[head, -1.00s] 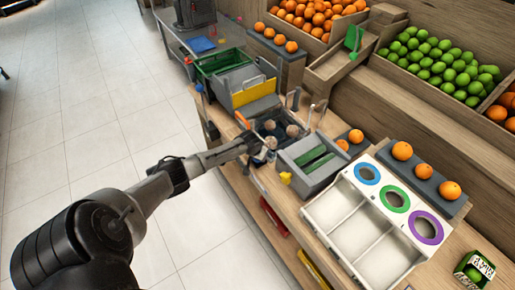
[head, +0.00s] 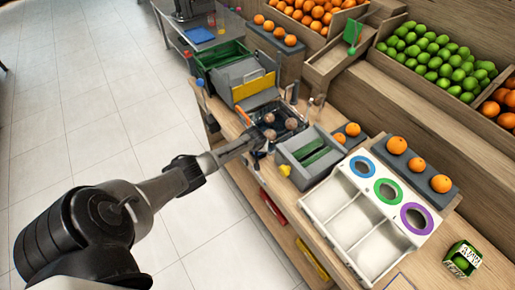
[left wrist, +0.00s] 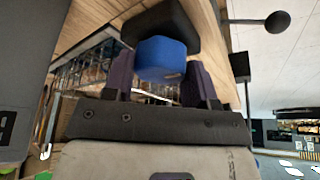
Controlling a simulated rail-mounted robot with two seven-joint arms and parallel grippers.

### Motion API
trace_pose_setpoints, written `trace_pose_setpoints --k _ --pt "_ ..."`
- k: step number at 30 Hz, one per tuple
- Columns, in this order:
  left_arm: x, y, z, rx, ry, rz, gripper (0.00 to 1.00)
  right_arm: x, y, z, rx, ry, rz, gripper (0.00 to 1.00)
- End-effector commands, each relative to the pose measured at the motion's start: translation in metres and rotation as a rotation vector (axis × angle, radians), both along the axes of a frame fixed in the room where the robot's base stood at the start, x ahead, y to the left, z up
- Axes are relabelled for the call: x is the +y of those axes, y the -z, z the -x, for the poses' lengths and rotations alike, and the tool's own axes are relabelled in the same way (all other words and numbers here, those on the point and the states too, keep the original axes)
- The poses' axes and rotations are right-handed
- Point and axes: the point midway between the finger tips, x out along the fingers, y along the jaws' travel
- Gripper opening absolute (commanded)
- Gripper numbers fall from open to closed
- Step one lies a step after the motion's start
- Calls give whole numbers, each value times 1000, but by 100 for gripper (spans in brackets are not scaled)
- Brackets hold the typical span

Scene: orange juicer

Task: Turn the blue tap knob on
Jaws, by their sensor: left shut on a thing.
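The blue tap knob (left wrist: 162,58) is a short blue cylinder under a black fitting (left wrist: 160,25) in the left wrist view. My left gripper (left wrist: 158,82) is shut on it, with one dark finger on each side. In the head view my left gripper (head: 254,138) reaches the front edge of the bench beside the clear bin (head: 268,113). The knob in its grip is hidden or too small to make out there. My right gripper is in neither view.
A yellow knob (head: 284,170) juts from the grey machine (head: 310,155) to the right of my gripper. A white sorter (head: 345,215) with ringed holes stands farther right. Orange and lime crates (head: 435,62) line the back. The floor in front is clear.

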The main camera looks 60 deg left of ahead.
Motion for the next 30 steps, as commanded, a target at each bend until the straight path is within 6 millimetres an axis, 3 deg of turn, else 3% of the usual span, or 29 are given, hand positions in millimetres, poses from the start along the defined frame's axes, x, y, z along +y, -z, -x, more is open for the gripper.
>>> trace_pose_setpoints --k 5,6,13,23,30 --pt "0 0 0 -2 -2 1 28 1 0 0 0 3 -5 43" --pt "0 0 0 -1 -1 1 55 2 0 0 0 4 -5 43" --pt "0 0 0 -1 -1 1 77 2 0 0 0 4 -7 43" --pt "0 -4 1 0 0 0 77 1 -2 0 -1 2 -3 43" --pt "-8 -32 9 -1 2 -1 77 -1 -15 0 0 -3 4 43"
